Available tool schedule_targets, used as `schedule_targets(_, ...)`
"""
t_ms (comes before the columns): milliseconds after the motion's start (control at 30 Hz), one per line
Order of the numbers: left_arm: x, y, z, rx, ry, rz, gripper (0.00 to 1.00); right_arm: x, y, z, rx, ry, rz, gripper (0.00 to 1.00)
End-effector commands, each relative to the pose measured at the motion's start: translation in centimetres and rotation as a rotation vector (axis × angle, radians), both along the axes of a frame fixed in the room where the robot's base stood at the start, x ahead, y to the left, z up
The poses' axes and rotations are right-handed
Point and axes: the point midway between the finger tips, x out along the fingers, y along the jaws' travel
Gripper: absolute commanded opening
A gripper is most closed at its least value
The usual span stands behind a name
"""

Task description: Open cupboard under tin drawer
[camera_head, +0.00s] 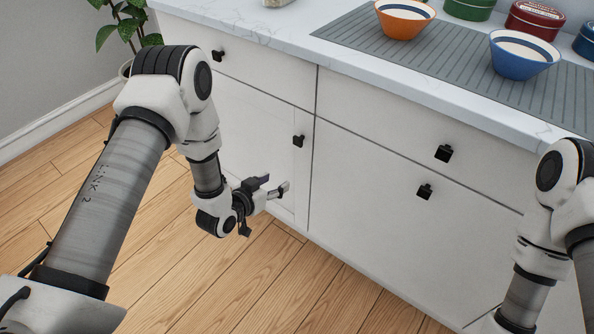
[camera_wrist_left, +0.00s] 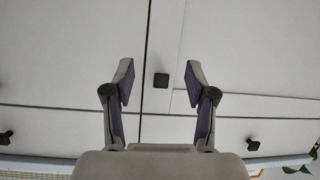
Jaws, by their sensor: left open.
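The white left cupboard door (camera_head: 250,135) is closed below a closed left drawer (camera_head: 240,75). Its small black knob (camera_head: 298,140) is near the door's upper right corner. My left gripper (camera_head: 277,186) is open and empty in front of the door, lower than the knob and apart from it. In the left wrist view, which looks upside down, the knob (camera_wrist_left: 161,80) appears between the two spread fingers (camera_wrist_left: 160,82). On the right, a closed front with a black knob (camera_head: 424,191) lies under a closed right drawer (camera_head: 370,108). No tin shows in any drawer.
The marble countertop (camera_head: 290,42) carries an orange bowl (camera_head: 402,27), a blue bowl (camera_head: 520,62) and green (camera_head: 470,8) and red (camera_head: 533,22) tins. A plant (camera_head: 125,20) stands at far left. The wooden floor (camera_head: 250,290) is clear. My right arm is at right, its gripper out of frame.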

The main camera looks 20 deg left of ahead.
Motion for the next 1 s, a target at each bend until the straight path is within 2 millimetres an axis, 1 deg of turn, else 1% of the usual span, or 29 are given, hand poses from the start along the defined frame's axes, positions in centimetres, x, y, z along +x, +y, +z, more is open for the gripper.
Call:
schedule_targets(33, 2.5, 0.0, -1.3, -0.016, -0.13, -0.02, 0.56, 0.0, -0.1, -4.2, 0.0, -0.001, -0.001, 0.4)
schedule_targets(100, 4.7, 0.0, 0.5, -0.035, -0.272, -0.047, 0.56, 0.0, -0.1, -5.7, 0.0, -0.001, -0.002, 0.4)
schedule_targets(133, 5.3, 0.1, 1.2, -0.041, -0.316, -0.055, 0.56, 0.0, -0.1, -6.0, 0.0, -0.001, -0.002, 0.4)
schedule_targets(200, 6.2, 0.1, 2.5, -0.05, -0.383, -0.07, 0.56, 0.1, -0.1, -6.4, 0.0, -0.002, -0.002, 0.4)
schedule_targets(300, 7.2, -0.2, 3.4, -0.052, -0.413, -0.077, 0.56, 0.1, -0.1, -6.3, 0.0, -0.002, -0.002, 0.4)
schedule_targets(367, 8.0, -0.6, 3.5, -0.052, -0.413, -0.077, 0.56, 0.1, -0.1, -6.3, 0.0, -0.003, -0.001, 0.4)
schedule_targets(500, 10.6, -1.6, 3.4, -0.052, -0.409, -0.077, 0.56, 0.1, -0.1, -6.8, 0.0, -0.003, -0.001, 0.4)
schedule_targets(633, 12.6, -2.3, 3.4, -0.051, -0.407, -0.075, 0.56, 0.1, -0.1, -7.2, 0.0, -0.002, -0.001, 0.4)
schedule_targets(767, 13.5, -2.6, 3.4, -0.054, -0.405, -0.074, 0.56, 0.1, -0.1, -7.3, 0.0, -0.002, -0.001, 0.4)
schedule_targets(967, 13.6, -2.6, 3.4, -0.054, -0.402, -0.073, 0.56, 0.1, -0.1, -7.2, 0.0, -0.002, -0.001, 0.4)
schedule_targets(1000, 13.6, -2.6, 3.4, -0.054, -0.402, -0.073, 0.46, 0.1, -0.1, -7.2, 0.0, -0.002, -0.001, 0.4)
